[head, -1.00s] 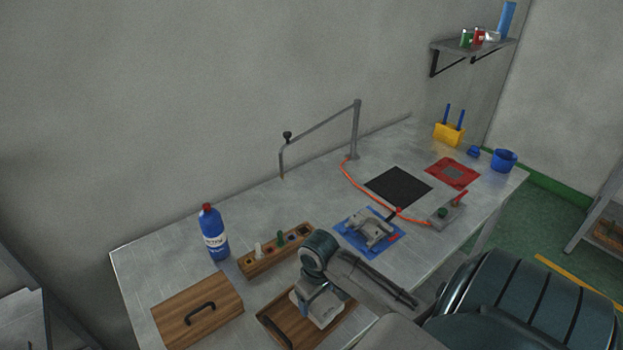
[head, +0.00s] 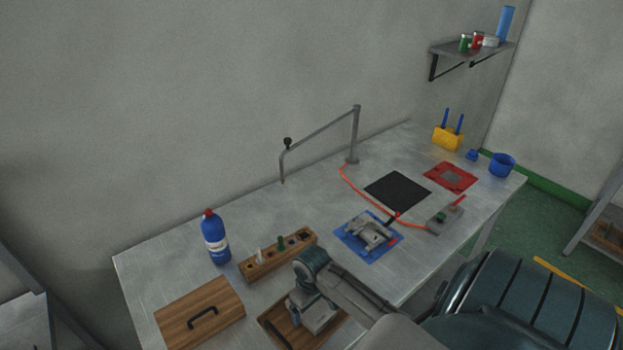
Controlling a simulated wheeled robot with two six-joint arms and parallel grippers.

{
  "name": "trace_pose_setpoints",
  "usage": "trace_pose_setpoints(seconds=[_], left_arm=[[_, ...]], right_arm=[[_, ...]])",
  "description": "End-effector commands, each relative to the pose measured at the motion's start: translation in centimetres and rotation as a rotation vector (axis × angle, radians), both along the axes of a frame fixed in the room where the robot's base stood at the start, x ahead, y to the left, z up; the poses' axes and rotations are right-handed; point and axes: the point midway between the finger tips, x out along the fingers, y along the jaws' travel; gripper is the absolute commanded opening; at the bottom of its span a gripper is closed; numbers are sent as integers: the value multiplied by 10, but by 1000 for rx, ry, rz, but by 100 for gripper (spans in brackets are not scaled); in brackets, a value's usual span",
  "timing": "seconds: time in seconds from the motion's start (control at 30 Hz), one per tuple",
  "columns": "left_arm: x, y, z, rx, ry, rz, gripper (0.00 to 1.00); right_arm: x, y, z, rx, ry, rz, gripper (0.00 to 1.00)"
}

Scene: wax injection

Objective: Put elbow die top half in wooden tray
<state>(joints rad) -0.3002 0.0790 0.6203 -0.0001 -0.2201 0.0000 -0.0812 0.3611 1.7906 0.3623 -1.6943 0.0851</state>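The wooden tray (head: 335,324), with a black handle at its left, is at the table's front edge. My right gripper (head: 312,304) is over it, pointing down. A pale grey block (head: 322,318), which looks like the elbow die top half, is at its fingers and inside the tray's outline. The gripper appears shut on it, though the fingers are partly hidden by the wrist. I cannot tell whether the block touches the tray floor. Another grey die part (head: 368,234) sits on a blue mat (head: 352,243). My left gripper is out of view.
A wooden board with a black handle (head: 180,318) lies left of the tray. A wooden holder (head: 262,268) and a blue bottle (head: 215,238) stand behind. A black mat (head: 397,190), red mat (head: 450,177) and switch box (head: 443,218) lie to the right.

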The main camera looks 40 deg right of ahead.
Motion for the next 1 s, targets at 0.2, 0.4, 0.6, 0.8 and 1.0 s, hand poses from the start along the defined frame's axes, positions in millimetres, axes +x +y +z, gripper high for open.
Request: trace_pose_setpoints(seconds=[0.2, 0.4, 0.6, 0.8, 1.0], left_arm=[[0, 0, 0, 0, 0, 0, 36], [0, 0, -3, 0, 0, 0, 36], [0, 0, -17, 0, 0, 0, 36], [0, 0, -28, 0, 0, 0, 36], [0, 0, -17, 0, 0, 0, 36]], right_arm=[[0, 0, 0, 0, 0, 0, 96], [1, -1, 7, -2, -3, 0, 96], [2, -1, 42, -3, -7, 3, 96], [2, -1, 86, -4, -6, 2, 96], [0, 0, 118, -1, -1, 0, 96]])
